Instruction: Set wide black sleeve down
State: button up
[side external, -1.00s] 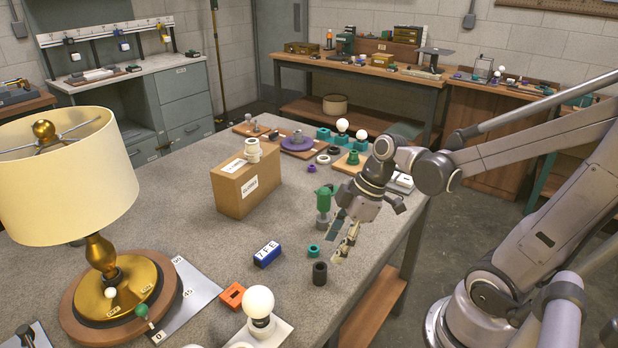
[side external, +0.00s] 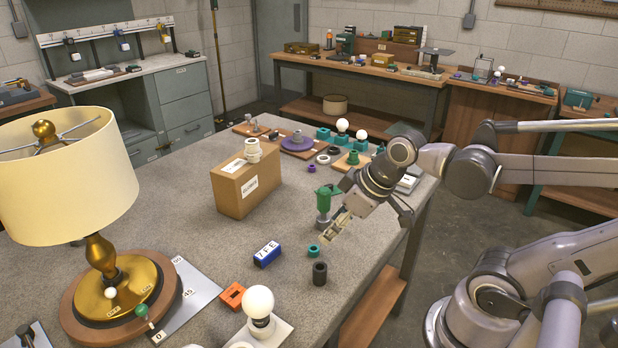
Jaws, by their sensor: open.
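The wide black sleeve (side external: 320,273) stands upright on the grey table near its right edge, with its dark open top showing. Nothing is holding it. My gripper (side external: 332,234) is open and empty, tilted down to the left, behind and above the sleeve and apart from it.
A green-topped part (side external: 324,200) stands just left of my gripper. A blue lettered block (side external: 266,254), an orange block (side external: 232,295) and a white bulb (side external: 259,303) are nearby. A cardboard box (side external: 247,185) and a lamp (side external: 105,270) stand farther left. Bare tabletop lies between.

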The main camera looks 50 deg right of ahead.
jog(key=shift+w+a+r+m+t, duration=0.3)
jog(key=shift+a+r+m+t, duration=0.25)
jog(key=shift+m, duration=0.45)
jog(key=shift+d, duration=0.1)
dwell(0.6)
